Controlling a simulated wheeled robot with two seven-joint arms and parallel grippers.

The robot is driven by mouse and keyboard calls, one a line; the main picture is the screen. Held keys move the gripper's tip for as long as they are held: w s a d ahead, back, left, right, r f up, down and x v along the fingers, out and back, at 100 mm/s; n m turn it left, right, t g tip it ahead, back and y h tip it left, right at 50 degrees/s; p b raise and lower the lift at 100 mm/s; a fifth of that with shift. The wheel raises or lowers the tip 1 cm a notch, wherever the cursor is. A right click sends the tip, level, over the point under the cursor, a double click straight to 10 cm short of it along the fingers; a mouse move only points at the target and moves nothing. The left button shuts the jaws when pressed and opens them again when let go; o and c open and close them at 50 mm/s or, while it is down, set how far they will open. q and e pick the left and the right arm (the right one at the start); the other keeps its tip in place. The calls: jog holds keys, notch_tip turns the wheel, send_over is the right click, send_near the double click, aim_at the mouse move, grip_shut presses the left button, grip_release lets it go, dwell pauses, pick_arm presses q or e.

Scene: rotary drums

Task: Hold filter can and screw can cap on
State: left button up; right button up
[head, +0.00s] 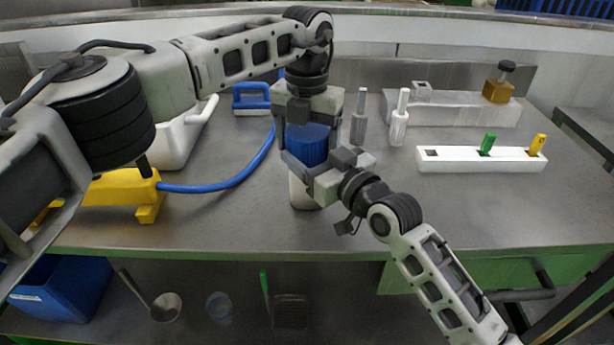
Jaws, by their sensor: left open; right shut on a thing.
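The filter can is a pale upright cylinder (299,192) standing on the grey metal table (220,220) near the middle of the head view. A blue ribbed cap (307,143) sits at its top; I cannot tell how tightly it is seated. My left gripper (305,138) comes down from above, its open fingers on either side of the cap. My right gripper (318,178) comes in from the lower right and is shut on the can, just below the cap. The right gripper hides part of the can's front.
Two grey-white bottles (399,120) stand behind to the right. A white block (480,159) with green and yellow handles lies further right. A yellow device (120,188) with a blue hose (225,185) and a white container (175,140) are at left.

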pick_arm(q)
jog(key=c, duration=0.8)
jog(key=m, duration=0.4)
jog(key=shift+a, duration=0.1)
dwell(0.4)
jog(key=o, duration=1.1)
